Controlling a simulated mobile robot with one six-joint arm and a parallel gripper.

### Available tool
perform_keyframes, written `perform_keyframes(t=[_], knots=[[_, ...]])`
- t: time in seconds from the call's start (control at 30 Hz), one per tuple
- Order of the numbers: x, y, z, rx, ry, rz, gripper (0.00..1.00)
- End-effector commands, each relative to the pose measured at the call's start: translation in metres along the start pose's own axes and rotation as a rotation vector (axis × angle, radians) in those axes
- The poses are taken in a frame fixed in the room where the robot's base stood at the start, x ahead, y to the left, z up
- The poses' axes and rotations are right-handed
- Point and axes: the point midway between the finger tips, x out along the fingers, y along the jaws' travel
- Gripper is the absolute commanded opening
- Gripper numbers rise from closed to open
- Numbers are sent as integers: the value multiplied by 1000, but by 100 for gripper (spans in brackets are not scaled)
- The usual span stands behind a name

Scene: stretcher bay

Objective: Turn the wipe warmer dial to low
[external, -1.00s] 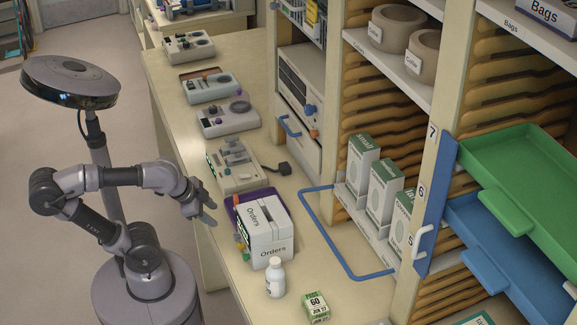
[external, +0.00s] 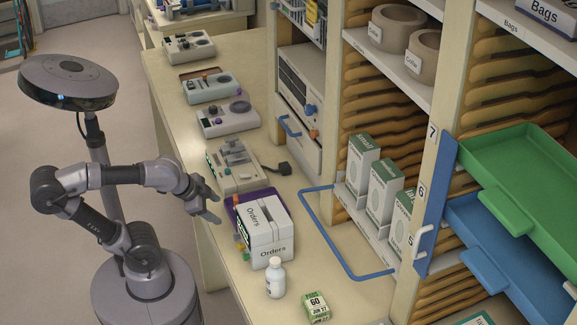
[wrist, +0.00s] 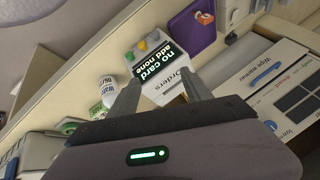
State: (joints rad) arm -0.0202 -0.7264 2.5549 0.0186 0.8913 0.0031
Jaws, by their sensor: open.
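The wipe warmer (external: 300,85) is a pale cabinet set in the shelving beyond the counter. Its front has a blue knob (external: 310,110), an orange knob (external: 313,134) and a blue handle (external: 290,128). My gripper (external: 214,205) is open and empty over the counter's near edge, beside the Orders box and well short of the warmer. Its fingers (wrist: 158,88) frame the box in the wrist view.
The white Orders box (external: 268,240), a white bottle (external: 275,278) and a green box (external: 316,307) stand on the counter. Several grey devices line its far part. A blue rail frame (external: 345,262) juts from the shelving. Blue and green trays (external: 530,170) stick out at the right.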

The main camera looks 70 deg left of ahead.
Motion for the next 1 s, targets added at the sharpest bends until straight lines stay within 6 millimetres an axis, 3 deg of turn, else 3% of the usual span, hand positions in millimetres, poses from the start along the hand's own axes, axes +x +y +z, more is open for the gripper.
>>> perform_keyframes(t=[0.07, 0.2, 0.23, 0.3, 0.4, 0.53, 0.73, 1.0], knots=[[5, -40, -32, -62, 57, -81, 57], [24, -149, -108, -154, 308, -249, 57], [28, -169, -120, -165, 373, -263, 57], [35, -206, -142, -195, 526, -259, 57], [38, -239, -152, -268, 732, -193, 57], [30, -261, -145, -390, 930, -93, 57], [28, -270, -143, -464, 1030, -34, 57], [66, -287, -205, -460, 1031, -32, 57]])
